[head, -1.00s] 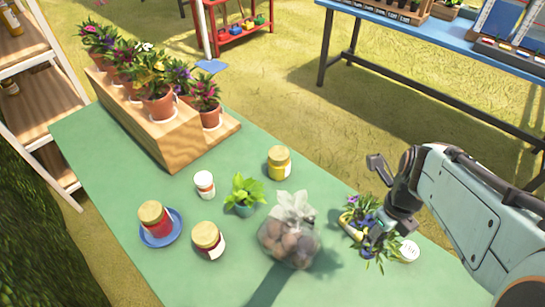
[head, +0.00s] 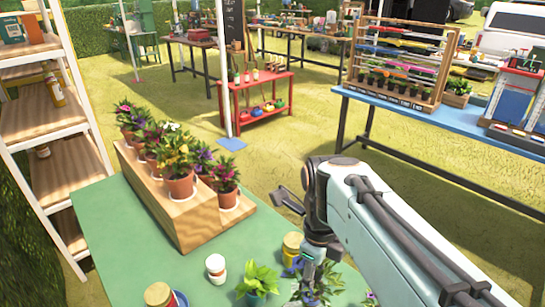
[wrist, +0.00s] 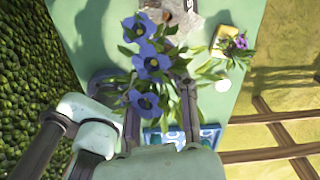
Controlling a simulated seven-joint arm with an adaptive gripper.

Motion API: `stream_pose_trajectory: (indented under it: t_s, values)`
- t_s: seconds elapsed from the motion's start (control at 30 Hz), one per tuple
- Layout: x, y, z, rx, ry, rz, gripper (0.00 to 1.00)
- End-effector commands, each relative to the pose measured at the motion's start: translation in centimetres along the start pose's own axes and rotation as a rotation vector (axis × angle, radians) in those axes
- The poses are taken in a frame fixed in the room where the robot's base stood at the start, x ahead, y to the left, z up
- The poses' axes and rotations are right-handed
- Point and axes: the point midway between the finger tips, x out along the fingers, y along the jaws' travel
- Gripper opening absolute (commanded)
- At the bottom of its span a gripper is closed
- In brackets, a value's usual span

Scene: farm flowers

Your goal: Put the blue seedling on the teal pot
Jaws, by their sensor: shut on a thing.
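My gripper (head: 312,262) is over the green table, shut on the blue seedling. The wrist view shows the blue seedling (wrist: 146,65) with several blue flowers and green leaves between my fingers. In the head view its leaves (head: 322,285) hang below my gripper, near the bottom edge. The teal pot (head: 257,297) stands to the left of my gripper under a bushy green plant (head: 259,277); its lower part is cut off by the frame edge. Whether the seedling's base touches anything cannot be seen.
A yellow-lidded jar (head: 292,246) and a white jar (head: 215,268) stand close by. A clear bag (wrist: 178,14) and a yellow pot with purple flowers (wrist: 222,40) show in the wrist view. A wooden stepped stand (head: 195,222) holds potted flowers at the back left.

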Motion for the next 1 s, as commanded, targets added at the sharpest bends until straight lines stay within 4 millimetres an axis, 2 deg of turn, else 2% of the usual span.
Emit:
stream_pose_trajectory:
  t_s: [0.1,0.27,0.6,0.77,1.0]
  values:
    - [0.0,1.5,2.7,-0.097,-0.004,0.002,0.00]
    - [0.1,3.2,5.2,-0.188,-0.010,0.005,0.00]
    - [4.7,3.3,5.4,-0.191,-0.008,0.008,0.00]
    - [6.2,2.1,7.2,-0.193,-0.009,0.008,0.00]
    - [9.2,-1.9,12.6,-0.192,-0.008,0.007,0.00]
